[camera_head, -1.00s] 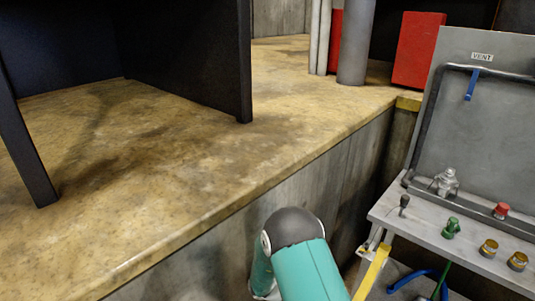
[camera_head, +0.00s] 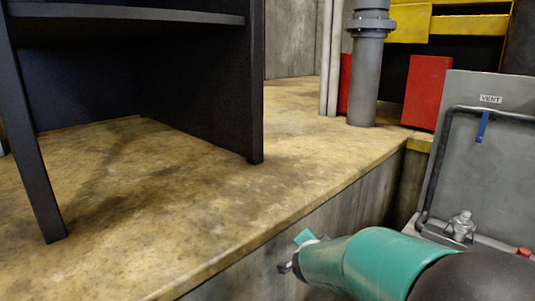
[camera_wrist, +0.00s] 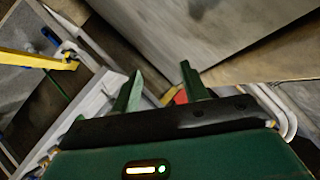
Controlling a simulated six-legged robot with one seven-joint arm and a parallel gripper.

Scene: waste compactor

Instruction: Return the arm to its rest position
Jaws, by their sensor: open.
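My gripper (camera_wrist: 160,92) shows in the wrist view with its two green fingers apart and nothing between them. In the head view my teal arm reaches in from the lower right, in front of the concrete side of the ledge. Its far end is beside and below the ledge's edge, and the fingers cannot be made out clearly there.
A stained tan ledge (camera_head: 200,215) holds a black frame (camera_head: 257,85), a grey pipe (camera_head: 366,75) and red blocks (camera_head: 427,92). A grey panel (camera_head: 485,150) labelled VENT, with a blue lever (camera_head: 482,127) and a valve (camera_head: 461,225), stands close on the right.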

